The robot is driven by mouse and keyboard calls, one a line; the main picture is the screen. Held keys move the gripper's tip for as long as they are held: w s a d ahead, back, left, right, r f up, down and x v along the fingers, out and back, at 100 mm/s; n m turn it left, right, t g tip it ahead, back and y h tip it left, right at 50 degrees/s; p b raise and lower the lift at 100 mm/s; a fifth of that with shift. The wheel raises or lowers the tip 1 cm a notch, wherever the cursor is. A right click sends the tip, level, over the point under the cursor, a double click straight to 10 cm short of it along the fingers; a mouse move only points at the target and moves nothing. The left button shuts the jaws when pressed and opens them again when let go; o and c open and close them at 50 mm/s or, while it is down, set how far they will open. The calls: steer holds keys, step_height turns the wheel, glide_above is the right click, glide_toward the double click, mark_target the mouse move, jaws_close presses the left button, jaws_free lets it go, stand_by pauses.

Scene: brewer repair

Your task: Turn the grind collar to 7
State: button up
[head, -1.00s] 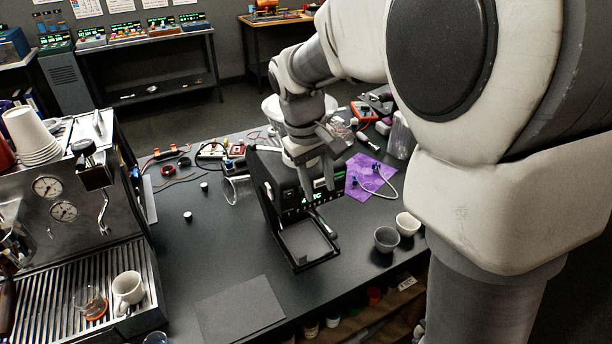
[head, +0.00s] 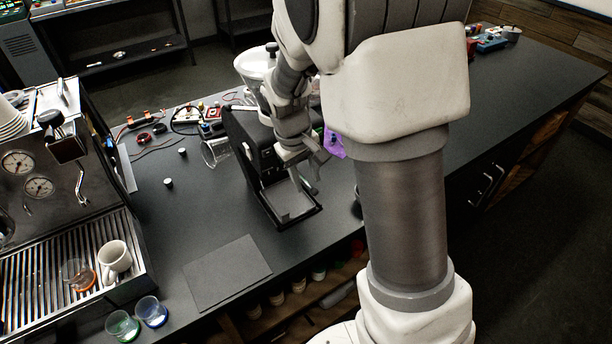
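The black grinder (head: 243,141) stands on the dark bench in the middle of the head view, with a pale round hopper (head: 252,63) on top. Its tray (head: 287,203) sticks out at the front. My gripper (head: 308,178) is low at the grinder's front right, above the tray. Its fingers are small and angled in this view, so I cannot tell whether they are open or shut. I see nothing held in them. The grind collar and its markings are not readable. My arm covers the grinder's right side and part of the hopper.
An espresso machine (head: 60,190) stands at the left with a white cup (head: 114,258) on its grate. Two small glasses (head: 137,318) stand near the front edge. A dark mat (head: 226,272) lies before the grinder.

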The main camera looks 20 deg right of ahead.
jaws_close()
stand_by(1.3)
